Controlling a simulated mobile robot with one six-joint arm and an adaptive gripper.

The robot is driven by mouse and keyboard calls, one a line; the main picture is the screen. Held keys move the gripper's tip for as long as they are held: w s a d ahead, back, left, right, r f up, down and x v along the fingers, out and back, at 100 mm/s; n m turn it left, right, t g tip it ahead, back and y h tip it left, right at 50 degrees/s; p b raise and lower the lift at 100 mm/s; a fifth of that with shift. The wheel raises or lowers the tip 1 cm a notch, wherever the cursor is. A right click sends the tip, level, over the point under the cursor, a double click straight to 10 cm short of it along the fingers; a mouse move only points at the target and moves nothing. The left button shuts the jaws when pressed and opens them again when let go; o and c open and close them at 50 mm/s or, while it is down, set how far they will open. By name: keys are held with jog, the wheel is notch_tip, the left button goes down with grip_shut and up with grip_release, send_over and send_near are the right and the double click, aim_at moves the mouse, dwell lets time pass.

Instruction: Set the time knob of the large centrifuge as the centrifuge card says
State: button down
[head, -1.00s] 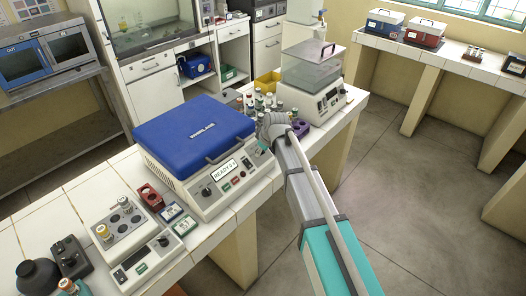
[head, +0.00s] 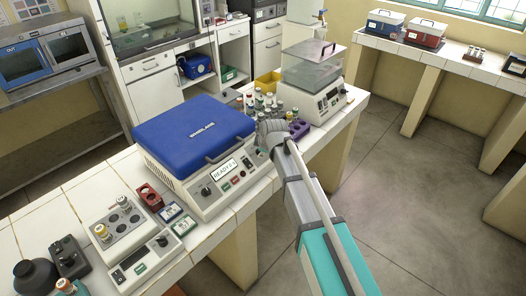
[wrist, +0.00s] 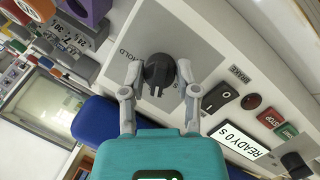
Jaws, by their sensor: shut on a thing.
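The large centrifuge (head: 190,130) has a blue lid, shut, and a sloped front panel. In the wrist view its display (wrist: 245,144) reads "READY 0 s". My gripper (wrist: 161,80) is shut on a round black knob (wrist: 158,70) at one end of the panel, with a finger on each side. The printing beside that knob is partly covered; "HOLD" shows. In the head view my gripper (head: 268,134) hides this knob. A second black knob (head: 205,190) is at the panel's other end.
A black rocker switch (wrist: 221,97) marked "BRAKE" and red and green buttons (wrist: 270,117) sit near the held knob. Several capped tubes (head: 265,100) and a purple rack (head: 298,128) stand close behind my gripper. A clear-lidded device (head: 312,80) stands beyond.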

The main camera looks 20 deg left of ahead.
jog(key=shift+s+a, duration=0.1)
jog(key=shift+s, duration=0.05)
jog(key=shift+c, duration=2.2)
grip_release()
jog(key=shift+o, duration=0.4)
jog(key=s+d+f+m+g+h, duration=0.1)
jog(key=s+d+m, duration=0.4)
jog(key=d, duration=0.9)
jog(key=s+d+m+g+h, duration=0.1)
jog(key=s+d+m, duration=0.5)
jog(key=d, duration=0.9)
jog(key=s+d+f+m+g+h, duration=0.1)
jog(key=s+d+m+g+h, duration=0.1)
jog(key=s+d+m, duration=0.3)
jog(key=d+m, duration=0.4)
jog(key=d, duration=0.5)
jog(key=shift+s+d+f+g, duration=0.2)
jog(key=shift+d+f+g, duration=0.1)
jog(key=shift+d+f, duration=0.05)
